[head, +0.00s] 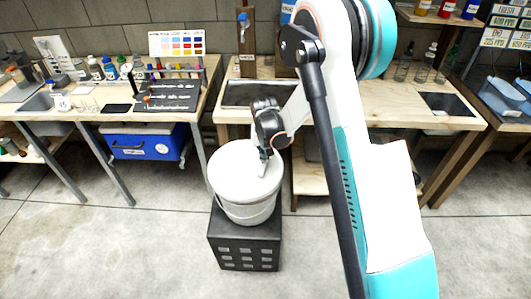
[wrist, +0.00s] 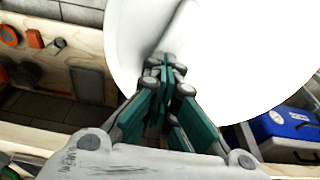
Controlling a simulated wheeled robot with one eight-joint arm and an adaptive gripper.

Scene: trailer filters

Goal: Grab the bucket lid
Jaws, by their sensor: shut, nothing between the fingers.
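A white bucket (head: 246,208) with a wire handle stands on a black crate. Its white lid (head: 232,172) sits on top and covers the opening. The lid (wrist: 225,60) also fills much of the wrist view as a large pale disc. I cannot tell whether the fingertips touch the lid.
The black crate (head: 243,252) supports the bucket on the floor. A blue cooler (head: 143,142) is under the left bench. A workbench with a sink (head: 258,93) stands right behind the bucket. The floor in front (head: 130,250) is clear.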

